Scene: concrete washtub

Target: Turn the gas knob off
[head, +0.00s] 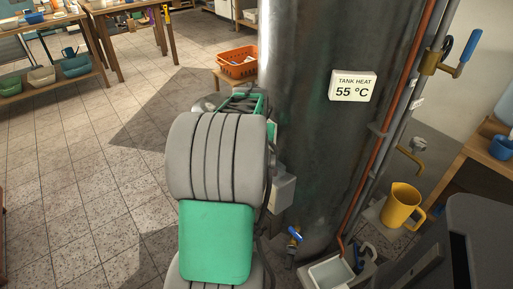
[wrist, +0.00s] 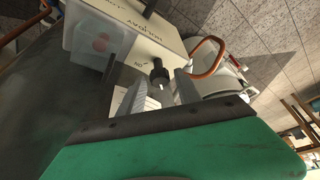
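The gas knob (wrist: 159,73) is a small dark knob with a light mark on its end, on the face of a pale control box (wrist: 150,38) in the wrist view. In the head view a grey box (head: 283,191) on the tank shows partly beside my arm. The knob and my fingers are hidden there.
A large metal tank (head: 310,125) with a "55 °C" sign (head: 352,86) stands at my arm's right. A copper pipe (wrist: 207,58) curves close to the box. Blue-handled valves (head: 295,234) and a yellow jug (head: 400,206) are right. Tiled floor at left is clear.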

